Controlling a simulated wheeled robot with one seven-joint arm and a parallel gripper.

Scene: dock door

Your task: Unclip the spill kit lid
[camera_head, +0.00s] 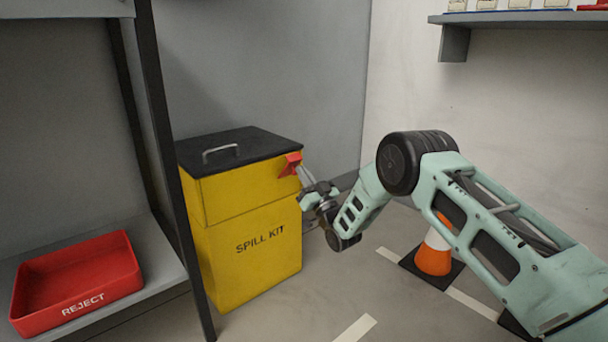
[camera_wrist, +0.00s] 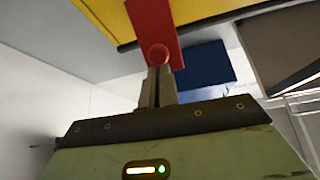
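The yellow spill kit bin (camera_head: 250,265) stands on the floor with its black lid (camera_head: 255,148) down on top. A red clip (camera_head: 290,164) sits at the bin's upper right edge, just under the lid. In the wrist view the clip (camera_wrist: 153,22) has a round red knob at its end. My gripper (camera_head: 300,172) reaches the clip from the right. In the wrist view my gripper's fingers (camera_wrist: 158,75) are close together, with the knob at their tips. They look shut on it, and the inner contact is partly hidden.
A rack at the left holds a red REJECT tray (camera_head: 85,302); its dark post stands close beside the bin. An orange and white cone (camera_head: 434,262) stands behind my arm. A wall shelf (camera_head: 520,19) is at upper right. The floor in front of the bin is clear.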

